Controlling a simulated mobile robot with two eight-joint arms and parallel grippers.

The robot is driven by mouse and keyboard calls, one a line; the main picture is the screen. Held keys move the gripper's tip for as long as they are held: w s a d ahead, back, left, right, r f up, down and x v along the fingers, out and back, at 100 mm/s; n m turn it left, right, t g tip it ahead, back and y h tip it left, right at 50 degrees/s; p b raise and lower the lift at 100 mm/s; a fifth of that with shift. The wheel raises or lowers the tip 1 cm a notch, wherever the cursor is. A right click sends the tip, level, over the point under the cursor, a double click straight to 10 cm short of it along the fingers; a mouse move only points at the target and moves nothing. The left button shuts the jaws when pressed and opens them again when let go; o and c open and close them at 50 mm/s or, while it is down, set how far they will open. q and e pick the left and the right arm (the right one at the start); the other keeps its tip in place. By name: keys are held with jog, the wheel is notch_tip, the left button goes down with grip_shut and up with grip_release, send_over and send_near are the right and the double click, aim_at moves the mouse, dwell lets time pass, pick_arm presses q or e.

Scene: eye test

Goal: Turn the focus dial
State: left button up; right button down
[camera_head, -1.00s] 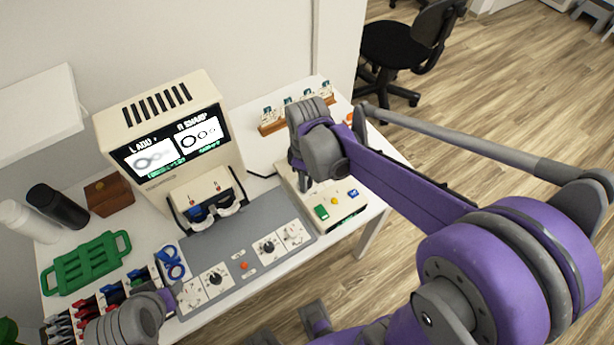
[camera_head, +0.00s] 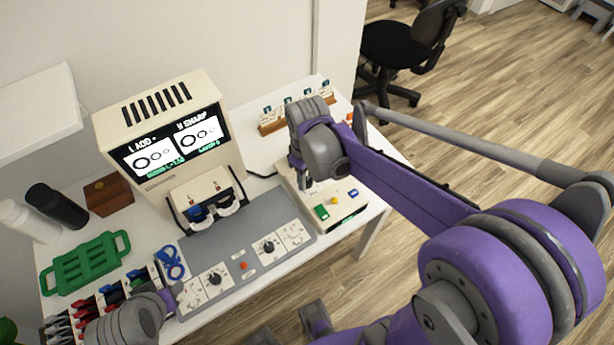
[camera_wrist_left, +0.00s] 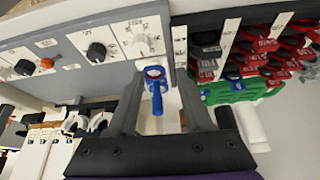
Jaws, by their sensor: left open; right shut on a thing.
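The cream eye-test machine (camera_head: 150,112) has a screen (camera_head: 172,146) with two panels of dark rings. I cannot tell which is the focus dial. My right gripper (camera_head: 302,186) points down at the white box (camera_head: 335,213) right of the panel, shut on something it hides. My left gripper (camera_wrist_left: 160,80) is open; its fingers frame a blue handled item (camera_wrist_left: 156,88), near the white dial (camera_wrist_left: 141,40).
The blue item (camera_head: 170,263) lies left of the grey panel. A green tray (camera_head: 86,262), bottles (camera_head: 58,206) and a brown box (camera_head: 109,194) stand at the left. A wooden rack (camera_head: 272,126) stands behind my right gripper. Coloured clips (camera_head: 62,325) fill the front left corner.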

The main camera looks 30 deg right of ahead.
pick_arm(q)
jog(key=shift+f, duration=0.2)
pick_arm(e)
jog(key=m, duration=0.5)
jog(key=shift+m, duration=0.3)
jog(key=c, duration=0.6)
grip_release()
jog(key=shift+r, duration=0.1)
pick_arm(q)
jog(key=shift+w+r+p, duration=0.1)
jog(key=shift+r+p, duration=0.3)
jog(key=shift+r, duration=0.25)
pick_arm(e)
notch_tip(320, 180, up, 11)
jog(key=shift+f, duration=0.15)
